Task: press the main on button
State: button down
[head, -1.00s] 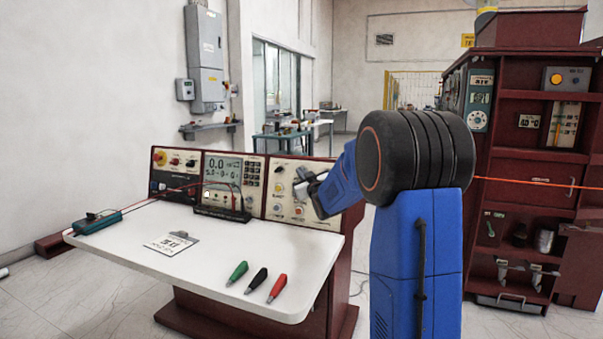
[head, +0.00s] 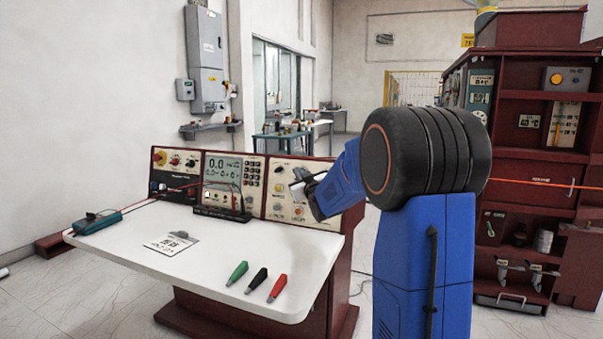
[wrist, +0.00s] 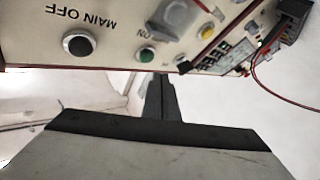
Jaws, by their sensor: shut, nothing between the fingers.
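In the wrist view a green button (wrist: 146,54) sits on the cream panel, with an upside-down label beside it that ends in "ON"; the rest of that label is hidden or unclear. To its left is a black button (wrist: 78,44) labelled "MAIN OFF". My gripper (wrist: 160,82) is shut and empty, its tips by the panel edge, just below and right of the green button in the picture. I cannot tell whether they touch the panel. In the head view my gripper (head: 299,186) is in front of the console's right panel (head: 281,176), partly covering its buttons.
The white desk top (head: 210,262) spreads before the console. A dark red cabinet (head: 540,85) stands at the right. In the wrist view a yellow button (wrist: 207,32) is nearby.

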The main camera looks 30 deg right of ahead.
jog(key=shift+s+a+r, duration=0.2)
jog(key=shift+s+a, duration=0.35)
jog(key=shift+a, duration=0.15)
jog(key=shift+s+a+r, duration=0.2)
jog(key=shift+s+a, duration=0.35)
jog(key=shift+a, duration=0.15)
